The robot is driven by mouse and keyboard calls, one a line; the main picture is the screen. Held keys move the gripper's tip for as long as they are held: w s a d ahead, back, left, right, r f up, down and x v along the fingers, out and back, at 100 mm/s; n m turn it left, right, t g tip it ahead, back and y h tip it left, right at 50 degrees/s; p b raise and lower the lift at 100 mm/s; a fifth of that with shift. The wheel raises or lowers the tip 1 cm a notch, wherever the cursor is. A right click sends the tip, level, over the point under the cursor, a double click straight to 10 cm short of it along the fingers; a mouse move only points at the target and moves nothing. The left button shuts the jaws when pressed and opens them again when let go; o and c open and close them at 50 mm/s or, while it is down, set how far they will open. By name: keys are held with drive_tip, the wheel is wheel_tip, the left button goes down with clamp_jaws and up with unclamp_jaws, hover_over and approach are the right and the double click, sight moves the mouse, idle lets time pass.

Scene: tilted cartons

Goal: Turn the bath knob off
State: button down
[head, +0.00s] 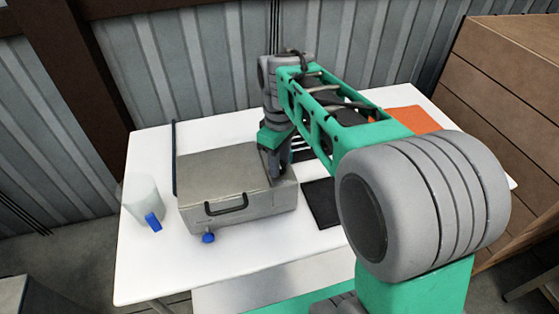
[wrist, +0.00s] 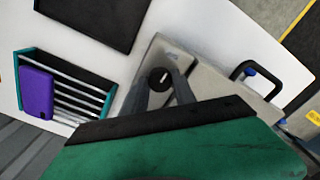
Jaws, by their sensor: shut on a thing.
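The bath is a grey box (head: 222,172) with a flat lid and a dark front handle (head: 226,204), standing on a white table. In the wrist view the bath (wrist: 215,85) shows with a round black knob (wrist: 160,76) with a pale mark, at its control end. My gripper (wrist: 161,78) has its two fingers on either side of this knob and is shut on it. In the head view my gripper (head: 279,163) is at the right end of the bath, and the knob is hidden behind it. A blue knob (head: 208,238) is low at the bath's front.
A clear cylinder (head: 142,192) with a blue piece stands left of the bath. A black mat (head: 322,205) lies to its right. A rack (wrist: 75,95) holds a purple item (wrist: 36,92). An orange item (head: 408,118) lies at the back right. The table's front is clear.

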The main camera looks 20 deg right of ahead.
drive_tip(key=c, duration=1.3)
unclamp_jaws()
drive_tip(key=shift+r, duration=0.1)
wheel_tip(320, 180, up, 8)
drive_tip(key=shift+f, duration=0.15)
drive_tip(key=shift+s, duration=0.1)
drive_tip(key=s+f+m+t, duration=0.3)
drive_tip(key=s+f+m, duration=0.5)
drive_tip(key=s, duration=0.3)
drive_tip(key=shift+f+t, duration=0.3)
drive_tip(key=shift+f, duration=0.5)
